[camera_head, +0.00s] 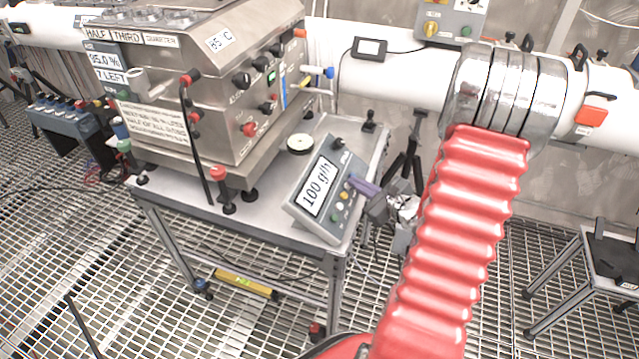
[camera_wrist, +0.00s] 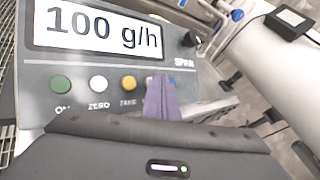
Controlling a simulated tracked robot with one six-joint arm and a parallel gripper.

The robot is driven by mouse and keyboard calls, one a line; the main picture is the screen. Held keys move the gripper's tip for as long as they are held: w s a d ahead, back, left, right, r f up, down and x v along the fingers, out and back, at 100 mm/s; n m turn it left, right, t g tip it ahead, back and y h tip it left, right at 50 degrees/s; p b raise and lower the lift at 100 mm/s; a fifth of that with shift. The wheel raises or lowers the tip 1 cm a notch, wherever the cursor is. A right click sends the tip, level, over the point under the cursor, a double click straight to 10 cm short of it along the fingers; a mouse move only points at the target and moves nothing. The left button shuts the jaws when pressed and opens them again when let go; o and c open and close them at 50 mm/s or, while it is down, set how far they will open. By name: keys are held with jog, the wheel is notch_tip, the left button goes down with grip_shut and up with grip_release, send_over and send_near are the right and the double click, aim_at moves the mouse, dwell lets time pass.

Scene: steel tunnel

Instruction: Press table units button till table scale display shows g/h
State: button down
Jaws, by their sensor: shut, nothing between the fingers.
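The table scale (camera_head: 325,195) is a grey slanted console at the front right corner of the steel table. Its display (camera_wrist: 95,27) reads "100 g/h" in the wrist view. Below the display are a green ON button (camera_wrist: 61,84), a white ZERO button (camera_wrist: 98,83) and a yellow TARE button (camera_wrist: 128,83). My gripper (camera_wrist: 160,98) is shut and empty, its purple fingers over the panel just right of the yellow button. It also shows in the head view (camera_head: 362,187). The fingers cover most of the units button's spot; I cannot tell whether they touch it.
A large steel machine (camera_head: 215,90) stands on the table left of the scale, with a black lever (camera_head: 195,140) at its front. A small round pan (camera_head: 300,142) lies behind the scale. White pipe (camera_head: 400,80) runs behind. A low bench (camera_head: 610,255) stands at right.

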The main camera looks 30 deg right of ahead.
jog(key=shift+r, duration=0.1)
jog(key=shift+s+d+r, duration=0.1)
jog(key=shift+s+r, duration=0.1)
jog(key=shift+r, duration=0.05)
dwell(0.3)
notch_tip(320, 180, up, 5)
jog(key=s+d, duration=0.2)
jog(key=shift+s, duration=0.35)
dwell(0.5)
dwell(0.7)
